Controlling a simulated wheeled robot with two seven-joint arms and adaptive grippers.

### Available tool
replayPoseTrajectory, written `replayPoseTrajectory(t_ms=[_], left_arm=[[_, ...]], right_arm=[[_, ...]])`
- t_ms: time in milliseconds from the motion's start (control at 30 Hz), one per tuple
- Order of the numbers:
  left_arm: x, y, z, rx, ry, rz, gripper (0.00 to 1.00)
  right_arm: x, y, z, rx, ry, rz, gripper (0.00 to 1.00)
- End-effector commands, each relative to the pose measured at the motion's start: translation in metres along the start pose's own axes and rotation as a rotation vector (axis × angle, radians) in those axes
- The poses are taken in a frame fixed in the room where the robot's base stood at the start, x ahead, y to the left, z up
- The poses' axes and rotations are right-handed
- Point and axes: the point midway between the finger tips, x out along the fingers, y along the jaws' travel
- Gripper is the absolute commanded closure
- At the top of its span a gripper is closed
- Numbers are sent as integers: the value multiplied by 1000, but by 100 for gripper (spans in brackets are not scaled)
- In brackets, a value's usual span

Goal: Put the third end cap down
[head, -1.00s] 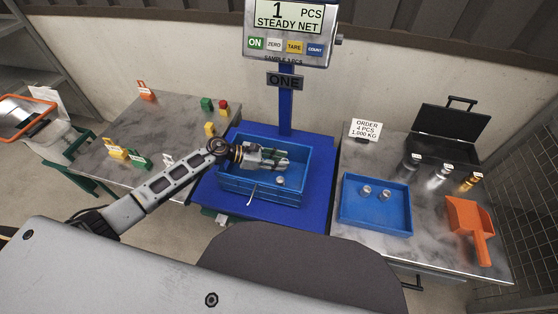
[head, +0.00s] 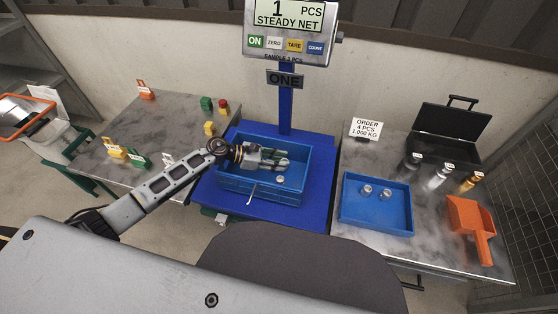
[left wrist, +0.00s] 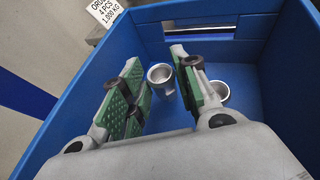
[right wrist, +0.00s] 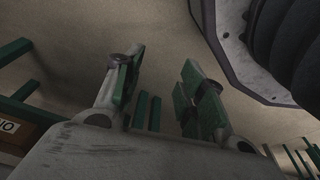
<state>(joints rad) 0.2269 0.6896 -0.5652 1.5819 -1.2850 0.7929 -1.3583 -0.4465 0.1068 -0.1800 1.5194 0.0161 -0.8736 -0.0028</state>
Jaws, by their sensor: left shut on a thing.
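My left gripper (head: 282,161) is inside the blue crate (head: 262,198) on the scale. In the left wrist view, its fingers are shut on a silver, hollow end cap (left wrist: 162,80), low over the crate floor. A second end cap (left wrist: 219,91) lies in the crate just right of the fingers; it also shows in the head view (head: 280,180). Two more end caps (head: 367,189) (head: 385,194) stand in the blue tray (head: 375,226) on the right table. My right gripper (right wrist: 160,75) shows in the right wrist view, open and empty.
The scale display (head: 288,16) reads 1 PCS, STEADY NET. Crate walls stand close around my left gripper. On the right table are an orange scoop (head: 469,220), several small metal samples and an open black case (head: 448,130). Coloured tagged blocks stand on the left table (head: 160,118).

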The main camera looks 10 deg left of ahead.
Motion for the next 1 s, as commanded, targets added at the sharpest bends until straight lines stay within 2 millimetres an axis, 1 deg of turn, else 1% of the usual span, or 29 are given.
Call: replayPoseTrajectory(t_ms=[267, 1000], left_arm=[[1, 0, -1, 0, -1, 0, 96], [2, 0, -5, 0, -1, 0, 96]], right_arm=[[-4, -2, -1, 0, -5, -3, 60], [-18, -4, -17, -2, 2, -7, 60]])
